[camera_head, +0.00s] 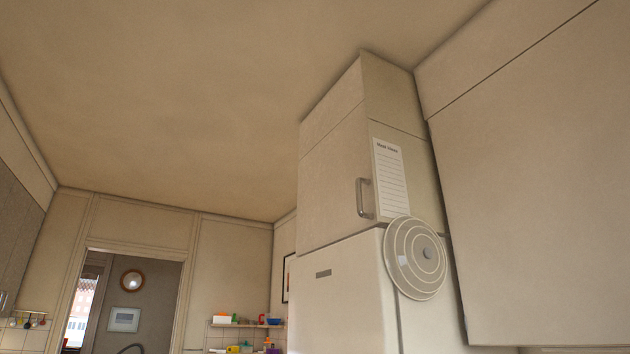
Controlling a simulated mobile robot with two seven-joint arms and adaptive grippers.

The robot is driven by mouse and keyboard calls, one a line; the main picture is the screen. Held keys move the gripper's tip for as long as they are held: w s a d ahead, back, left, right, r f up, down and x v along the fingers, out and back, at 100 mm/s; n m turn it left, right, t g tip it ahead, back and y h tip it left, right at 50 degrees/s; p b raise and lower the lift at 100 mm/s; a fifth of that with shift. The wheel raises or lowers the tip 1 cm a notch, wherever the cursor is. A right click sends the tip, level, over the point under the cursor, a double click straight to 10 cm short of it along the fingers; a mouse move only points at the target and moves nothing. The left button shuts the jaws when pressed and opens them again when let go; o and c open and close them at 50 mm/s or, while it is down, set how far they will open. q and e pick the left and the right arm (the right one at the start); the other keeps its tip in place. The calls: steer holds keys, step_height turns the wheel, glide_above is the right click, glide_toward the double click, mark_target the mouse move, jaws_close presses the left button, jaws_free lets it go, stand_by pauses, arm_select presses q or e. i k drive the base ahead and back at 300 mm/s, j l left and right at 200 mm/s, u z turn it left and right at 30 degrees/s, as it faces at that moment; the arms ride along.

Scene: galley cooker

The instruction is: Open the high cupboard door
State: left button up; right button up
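The high cupboard door (332,182) is a beige panel above the white fridge, right of the middle of the head view. It looks shut, flush with the cupboard front. Its grey bar handle (363,198) stands upright near the door's right edge, at the lower part. Neither of my grippers shows in the head view.
The white fridge (335,290) stands under the cupboard. A round striped disc (415,258) and a paper list (390,178) are on the side near the handle. A large beige panel (540,190) fills the right. A doorway (130,300) and a shelf (245,325) lie at the back left.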

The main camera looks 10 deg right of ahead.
mark_target(336, 202)
steer(key=k+l+z, duration=0.3)
steer(key=j+z, duration=0.2)
steer(key=z, duration=0.9)
steer(key=j+z, duration=0.9)
steer(key=k+j+z, duration=0.2)
steer(key=j, duration=0.2)
steer(key=k+j+z, duration=0.15)
steer(key=j, duration=0.25)
steer(key=i, duration=0.05)
